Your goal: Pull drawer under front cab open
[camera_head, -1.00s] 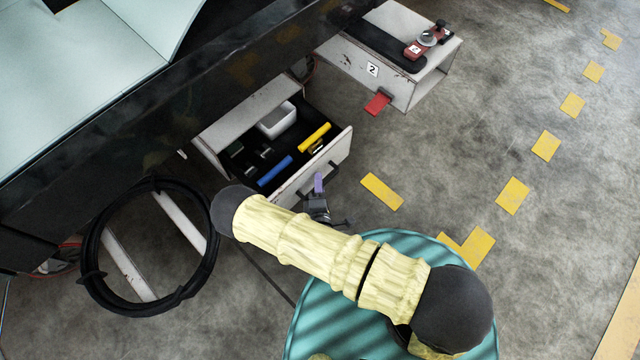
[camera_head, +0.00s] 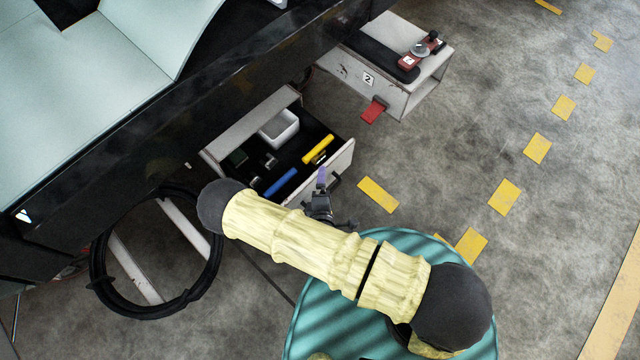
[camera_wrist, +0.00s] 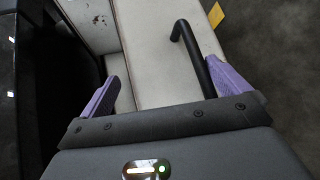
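The drawer under the front cab stands pulled out, its pale front panel (camera_head: 345,158) facing the floor. Its dark inside holds a white bin (camera_head: 279,128), a blue tube (camera_head: 280,182), a yellow tube (camera_head: 318,149) and small parts. My gripper (camera_head: 321,178) is just outside the front panel, partly hidden by my arm in the head view. In the wrist view my gripper (camera_wrist: 162,72) has its purple fingers spread wide. The black bar handle (camera_wrist: 190,55) lies between them, close beside the right finger; I cannot tell whether they touch.
A second grey box (camera_head: 395,85) marked 2 sticks out farther right, with a red tab (camera_head: 373,111) below it. A black hose loop (camera_head: 102,285) hangs at the left under the dark cab edge (camera_head: 150,125). Floor with yellow marks (camera_head: 504,197) is open at the right.

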